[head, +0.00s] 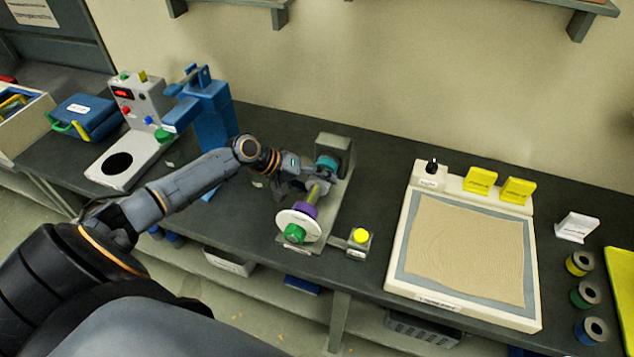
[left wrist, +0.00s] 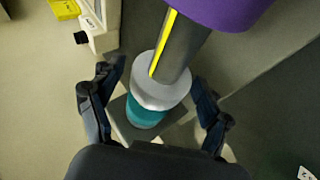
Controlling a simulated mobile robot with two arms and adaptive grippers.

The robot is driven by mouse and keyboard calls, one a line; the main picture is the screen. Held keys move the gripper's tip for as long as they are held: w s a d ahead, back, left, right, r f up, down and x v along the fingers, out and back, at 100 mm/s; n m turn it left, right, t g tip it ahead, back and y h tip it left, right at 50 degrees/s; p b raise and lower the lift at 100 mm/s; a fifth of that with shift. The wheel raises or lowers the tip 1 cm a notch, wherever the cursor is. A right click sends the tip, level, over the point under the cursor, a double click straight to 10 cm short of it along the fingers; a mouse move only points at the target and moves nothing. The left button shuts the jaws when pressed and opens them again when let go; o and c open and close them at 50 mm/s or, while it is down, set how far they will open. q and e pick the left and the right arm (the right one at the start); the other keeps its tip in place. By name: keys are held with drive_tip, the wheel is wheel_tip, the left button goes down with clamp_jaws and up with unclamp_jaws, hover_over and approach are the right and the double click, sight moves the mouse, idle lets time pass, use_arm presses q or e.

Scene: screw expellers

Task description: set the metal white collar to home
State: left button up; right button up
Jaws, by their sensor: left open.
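The white-grey metal collar (left wrist: 160,92) shows in the left wrist view, around a grey shaft (left wrist: 182,48) with a yellow stripe. A teal ring (left wrist: 145,112) sits directly behind the collar, and a purple collar (left wrist: 222,8) is farther along the shaft. My left gripper (left wrist: 152,102) is open, its fingers on either side of the white collar; I cannot tell whether they touch it. In the head view my left gripper (head: 304,184) covers much of the shaft between the teal part (head: 327,161) and the purple collar (head: 307,210). My right gripper is out of view.
A white disc (head: 299,217) and green knob (head: 294,234) end the shaft at the front. A yellow button (head: 361,236) stands beside it. A framed tan panel (head: 466,255) lies right, and a blue press (head: 207,110) stands left behind my arm.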

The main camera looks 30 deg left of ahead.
use_arm(q)
drive_tip(key=v, duration=1.2)
drive_tip(key=shift+f, duration=0.1)
